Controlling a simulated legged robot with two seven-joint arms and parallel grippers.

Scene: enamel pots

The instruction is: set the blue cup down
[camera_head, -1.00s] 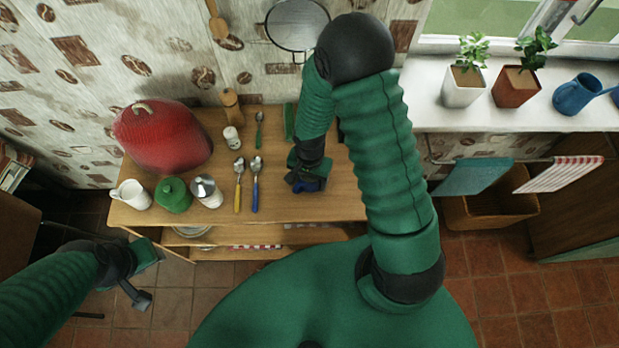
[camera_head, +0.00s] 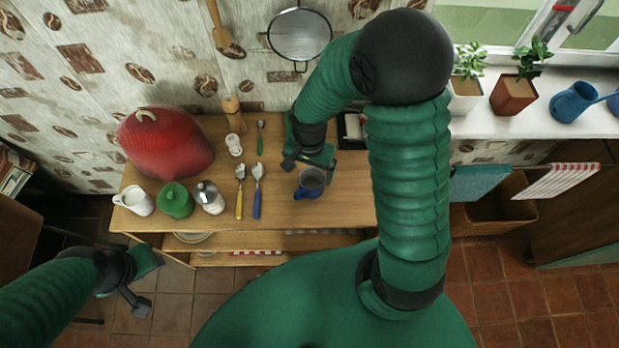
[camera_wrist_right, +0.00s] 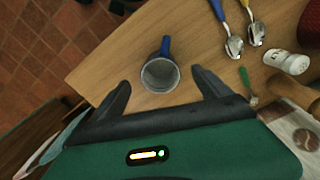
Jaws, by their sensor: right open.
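The blue cup (camera_head: 311,182) stands upright on the wooden table (camera_head: 345,205), right of the blue-handled spoon, with its handle toward the lower left. It also shows in the right wrist view (camera_wrist_right: 160,74), its grey inside facing the camera. My right gripper (camera_head: 310,163) is open just behind the cup. In the right wrist view its two fingers (camera_wrist_right: 160,82) are spread wide, with the cup between and beyond their tips, apart from both. My left gripper (camera_head: 148,282) hangs at the lower left, off the table; its fingers look spread and empty.
The table right of the cup is clear.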

